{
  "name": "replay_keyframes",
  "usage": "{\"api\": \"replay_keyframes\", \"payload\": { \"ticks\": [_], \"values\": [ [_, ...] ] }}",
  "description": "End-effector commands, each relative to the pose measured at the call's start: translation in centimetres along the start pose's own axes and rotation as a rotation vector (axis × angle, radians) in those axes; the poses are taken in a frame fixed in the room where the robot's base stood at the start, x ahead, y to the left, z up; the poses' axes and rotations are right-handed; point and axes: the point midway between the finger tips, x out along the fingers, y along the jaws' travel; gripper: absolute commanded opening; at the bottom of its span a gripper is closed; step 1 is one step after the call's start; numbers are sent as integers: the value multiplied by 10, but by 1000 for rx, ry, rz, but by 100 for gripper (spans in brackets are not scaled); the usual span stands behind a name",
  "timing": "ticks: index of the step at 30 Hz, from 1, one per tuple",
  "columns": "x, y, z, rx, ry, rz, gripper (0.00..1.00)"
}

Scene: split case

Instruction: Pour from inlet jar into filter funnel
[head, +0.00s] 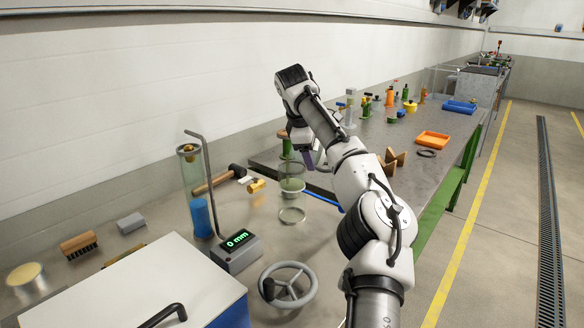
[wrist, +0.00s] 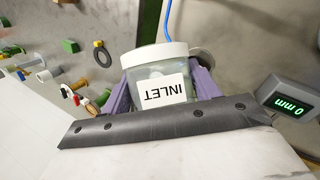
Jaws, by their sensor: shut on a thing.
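The inlet jar (wrist: 160,68) is a clear jar with a pale rim and a white INLET label, which reads upside down in the wrist view. My gripper (wrist: 160,90) is shut on it, with a purple finger on each side. In the head view my gripper (head: 306,160) is over the bench, with a purple finger showing. A clear greenish vessel (head: 291,182) shows just below it; I cannot tell if this is the jar or the filter funnel. A round grey rim (wrist: 204,56) is partly hidden behind the jar in the wrist view. The jar's tilt is unclear.
A tall glass cylinder (head: 194,180) with a blue base and a bent rod stand left. The display box (head: 237,250) reads 0 mm. A metal ring (head: 292,215), handwheel (head: 288,285) and mallet (head: 222,179) lie nearby. An orange tray (head: 433,139) is farther back.

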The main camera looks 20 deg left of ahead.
Motion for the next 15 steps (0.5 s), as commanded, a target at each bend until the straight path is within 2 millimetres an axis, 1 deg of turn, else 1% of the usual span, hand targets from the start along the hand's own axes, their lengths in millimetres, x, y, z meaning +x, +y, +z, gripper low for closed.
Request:
{"api": "replay_keyframes", "payload": {
  "ticks": [15],
  "values": [
    [-3, 1, 1, -16, -46, 8, 36]
  ]
}}
